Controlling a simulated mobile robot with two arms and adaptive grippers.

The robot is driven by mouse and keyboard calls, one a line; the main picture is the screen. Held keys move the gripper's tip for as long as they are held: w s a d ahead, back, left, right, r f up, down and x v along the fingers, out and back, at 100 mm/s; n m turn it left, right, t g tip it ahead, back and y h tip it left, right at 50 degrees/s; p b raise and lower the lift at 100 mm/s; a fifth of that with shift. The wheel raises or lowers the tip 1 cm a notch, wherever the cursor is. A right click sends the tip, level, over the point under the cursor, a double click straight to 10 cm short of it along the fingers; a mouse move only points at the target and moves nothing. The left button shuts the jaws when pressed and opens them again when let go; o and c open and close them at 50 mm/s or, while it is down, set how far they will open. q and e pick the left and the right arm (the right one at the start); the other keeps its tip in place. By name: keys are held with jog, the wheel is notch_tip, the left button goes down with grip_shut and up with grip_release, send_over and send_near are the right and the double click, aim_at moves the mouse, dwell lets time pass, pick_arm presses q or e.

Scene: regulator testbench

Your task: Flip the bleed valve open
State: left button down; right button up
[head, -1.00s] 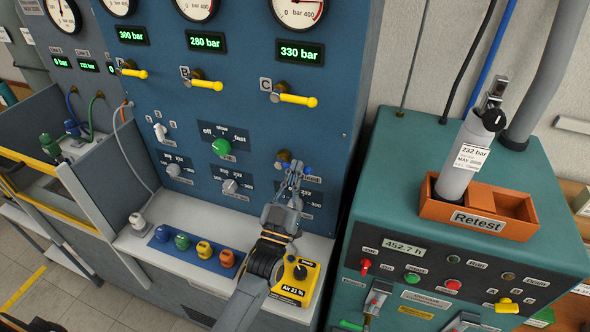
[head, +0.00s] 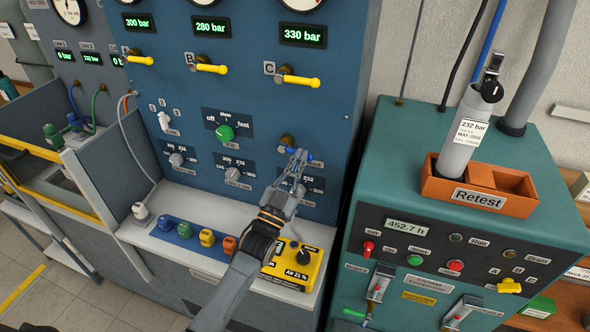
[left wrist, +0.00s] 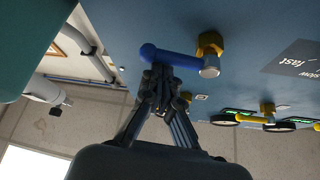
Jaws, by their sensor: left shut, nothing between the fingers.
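The bleed valve has a brass body (head: 286,142) and a blue lever (head: 316,160), low on the right of the blue panel. The lever points to the right in the head view, partly hidden by my fingers. My left gripper (head: 297,156) is shut and empty, its fingertips at the lever. In the left wrist view the blue lever (left wrist: 165,57) extends sideways from the brass body (left wrist: 210,46). The left fingertips (left wrist: 160,78) overlap the lever's lower edge there; I cannot tell whether they touch. My right gripper is out of view.
A yellow lever (head: 298,81) sits above. A teal cabinet (head: 400,170) with a cylinder (head: 466,140) is at right.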

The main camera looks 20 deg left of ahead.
pick_arm(q)
jog(key=a+f+m+g+h+p, duration=0.1)
jog(key=m+g, duration=0.3)
jog(key=m, duration=0.5)
jog(key=a+f+m+g+h, duration=0.3)
jog(key=m+h, duration=0.1)
jog(key=m, duration=0.4)
jog(key=shift+w+f+m+g+p, duration=0.2)
jog(key=shift+f+m+g+p, duration=0.2)
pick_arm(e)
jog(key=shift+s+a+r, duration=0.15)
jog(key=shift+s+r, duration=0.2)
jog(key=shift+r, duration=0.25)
pick_arm(q)
jog(key=shift+a, duration=0.25)
